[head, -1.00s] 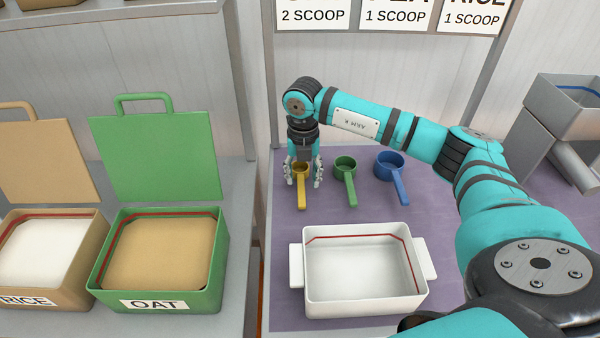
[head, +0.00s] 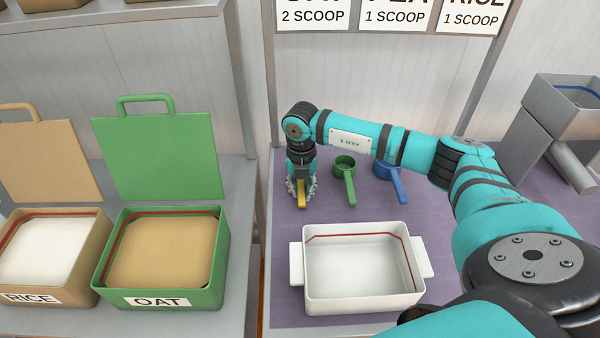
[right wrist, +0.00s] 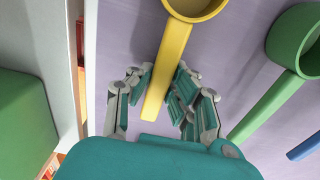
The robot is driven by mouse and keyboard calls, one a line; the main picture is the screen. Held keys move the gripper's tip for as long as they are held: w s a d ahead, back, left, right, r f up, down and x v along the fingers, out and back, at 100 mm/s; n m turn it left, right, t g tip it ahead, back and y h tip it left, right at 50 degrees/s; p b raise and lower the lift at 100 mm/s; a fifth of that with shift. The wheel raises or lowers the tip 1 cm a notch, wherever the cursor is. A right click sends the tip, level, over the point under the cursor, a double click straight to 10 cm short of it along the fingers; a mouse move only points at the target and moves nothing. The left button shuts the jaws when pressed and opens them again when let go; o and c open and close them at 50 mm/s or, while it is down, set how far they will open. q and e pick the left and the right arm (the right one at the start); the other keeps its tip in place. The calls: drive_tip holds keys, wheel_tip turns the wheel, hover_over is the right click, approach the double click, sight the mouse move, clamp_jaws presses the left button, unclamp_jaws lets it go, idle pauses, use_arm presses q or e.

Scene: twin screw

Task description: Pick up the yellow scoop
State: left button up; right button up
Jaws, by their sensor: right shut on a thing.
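The yellow scoop (head: 301,196) is at the left end of the row of scoops on the purple mat. In the head view my arm hides its cup and only part of the handle shows. In the right wrist view its handle (right wrist: 167,75) runs between the fingers, with the cup at the top edge. My right gripper (head: 302,190) points down and is shut on the handle. In the right wrist view the right gripper (right wrist: 163,88) has fingers on both sides of the handle. I cannot tell whether the scoop is off the mat. My left gripper is not in view.
A green scoop (head: 345,166) and a blue scoop (head: 388,172) lie to the right. A white tray (head: 363,304) stands in front on the purple mat (head: 462,270). An open green oat box (head: 215,274) and a tan rice box (head: 88,287) stand at left. A metal hopper (head: 570,97) is at right.

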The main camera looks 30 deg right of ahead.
sight(301, 188)
clamp_jaws()
wheel_tip(301, 188, up, 10)
drive_tip(key=shift+r+b, duration=0.1)
drive_tip(key=shift+b, duration=0.65)
